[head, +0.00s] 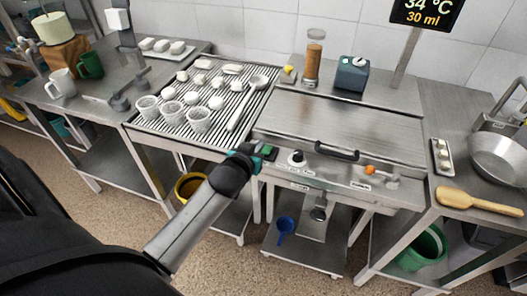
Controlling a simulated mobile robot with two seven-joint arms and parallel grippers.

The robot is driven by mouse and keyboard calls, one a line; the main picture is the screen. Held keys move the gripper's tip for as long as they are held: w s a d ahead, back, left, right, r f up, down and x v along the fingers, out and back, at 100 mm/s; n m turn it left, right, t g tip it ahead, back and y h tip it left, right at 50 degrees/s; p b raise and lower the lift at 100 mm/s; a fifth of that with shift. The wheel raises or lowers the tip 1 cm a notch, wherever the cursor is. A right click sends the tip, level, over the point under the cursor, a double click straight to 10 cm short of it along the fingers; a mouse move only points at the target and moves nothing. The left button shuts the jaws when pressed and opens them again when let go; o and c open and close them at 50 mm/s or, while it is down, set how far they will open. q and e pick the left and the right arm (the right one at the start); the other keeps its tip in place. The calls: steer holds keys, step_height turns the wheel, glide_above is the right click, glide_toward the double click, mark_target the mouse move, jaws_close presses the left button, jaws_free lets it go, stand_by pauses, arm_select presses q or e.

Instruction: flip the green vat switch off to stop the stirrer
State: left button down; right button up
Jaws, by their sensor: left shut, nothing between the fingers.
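The green switch (268,151) sits at the left end of the vat's front panel. The steel vat (350,118) has its flat lid down, with a dark handle along the front edge. My left gripper (252,149) comes in from the lower left. It is shut and empty, its tip right at the left side of the switch. I cannot tell whether it touches the switch. The switch's tilt is too small to read. The stirrer is not visible under the lid. My right gripper is out of view.
A dark knob (297,158) and an orange-handled tap (370,170) are on the same panel. White perforated baskets (198,119) stand on the ribbed drain table at left. A hanging display (425,14) reads 34 °C and 30 ml. A wooden paddle (478,201) lies at right.

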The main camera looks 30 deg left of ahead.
arm_select(q)
steer(key=b, duration=0.1)
glide_above(263, 153)
steer(key=shift+s+d+f, duration=0.1)
steer(key=shift+d+f, duration=0.1)
steer(key=shift+f, duration=0.35)
steer(key=shift+s+d+f, duration=0.1)
steer(key=shift+d+f, duration=0.05)
steer(key=shift+f, duration=0.4)
step_height(263, 153, down, 3)
steer(key=shift+s+r+b, duration=0.1)
steer(key=shift+r+b, duration=0.1)
steer(key=shift+b, duration=0.2)
steer(key=shift+s+f, duration=0.15)
steer(key=shift+f, duration=0.55)
steer(key=b, duration=0.1)
steer(key=f+t+b, duration=0.1)
steer(key=b, duration=0.1)
steer(key=shift+s+d+f, duration=0.15)
steer(key=shift+f, duration=0.1)
steer(key=shift+b, duration=0.5)
steer(key=shift+r, duration=0.2)
steer(key=shift+r+p, duration=0.15)
steer(key=shift+p, duration=0.2)
